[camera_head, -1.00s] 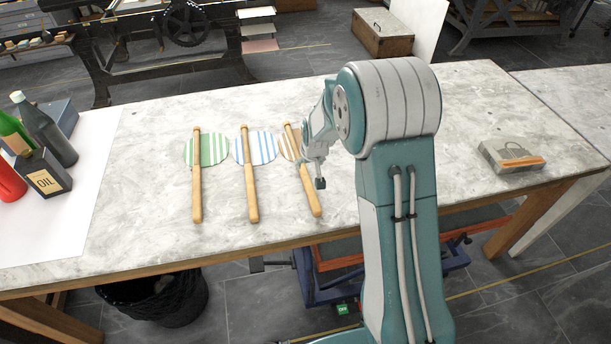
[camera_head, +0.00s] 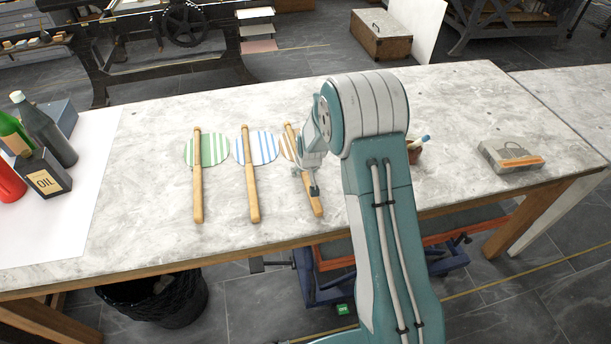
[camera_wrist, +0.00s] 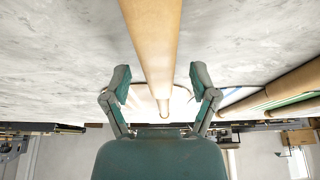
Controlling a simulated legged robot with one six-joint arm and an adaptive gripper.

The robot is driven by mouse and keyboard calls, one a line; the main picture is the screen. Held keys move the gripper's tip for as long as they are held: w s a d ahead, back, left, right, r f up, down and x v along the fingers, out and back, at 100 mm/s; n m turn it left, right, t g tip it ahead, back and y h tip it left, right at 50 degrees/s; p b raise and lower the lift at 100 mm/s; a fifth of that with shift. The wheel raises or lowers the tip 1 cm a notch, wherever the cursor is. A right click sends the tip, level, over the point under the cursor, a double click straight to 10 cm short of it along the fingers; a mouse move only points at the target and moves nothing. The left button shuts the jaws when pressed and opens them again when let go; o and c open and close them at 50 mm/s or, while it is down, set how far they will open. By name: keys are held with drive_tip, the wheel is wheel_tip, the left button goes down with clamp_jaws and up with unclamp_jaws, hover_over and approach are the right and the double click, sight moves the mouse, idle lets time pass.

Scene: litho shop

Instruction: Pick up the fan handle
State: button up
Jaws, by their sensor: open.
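Three striped paddle fans with long wooden handles lie in a row on the stone-topped table. They are a green-striped fan (camera_head: 214,150), a blue-striped fan (camera_head: 265,147) and an orange-striped fan (camera_head: 287,146). My gripper (camera_head: 314,190) is open, at the handle (camera_head: 317,206) of the orange-striped fan. In the wrist view that handle (camera_wrist: 153,45) runs between the two open fingers (camera_wrist: 160,82), and neither finger visibly touches it. My arm partly hides the orange fan in the head view. Another fan's handle (camera_wrist: 290,88) shows at the right of the wrist view.
The table (camera_head: 150,225) is clear in front of the fans. Bottles and a black oil can (camera_head: 45,173) stand at the left. A small brown cup (camera_head: 414,152) with sticks is just right of my arm. A grey block (camera_head: 512,156) lies farther right.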

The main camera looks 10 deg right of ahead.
drive_tip(key=shift+a+f, duration=0.1)
drive_tip(key=shift+a, duration=0.1)
drive_tip(key=shift+f, duration=0.1)
drive_tip(key=shift+d, duration=0.3)
drive_tip(key=shift+a, duration=0.15)
clamp_jaws()
drive_tip(key=shift+s, duration=0.1)
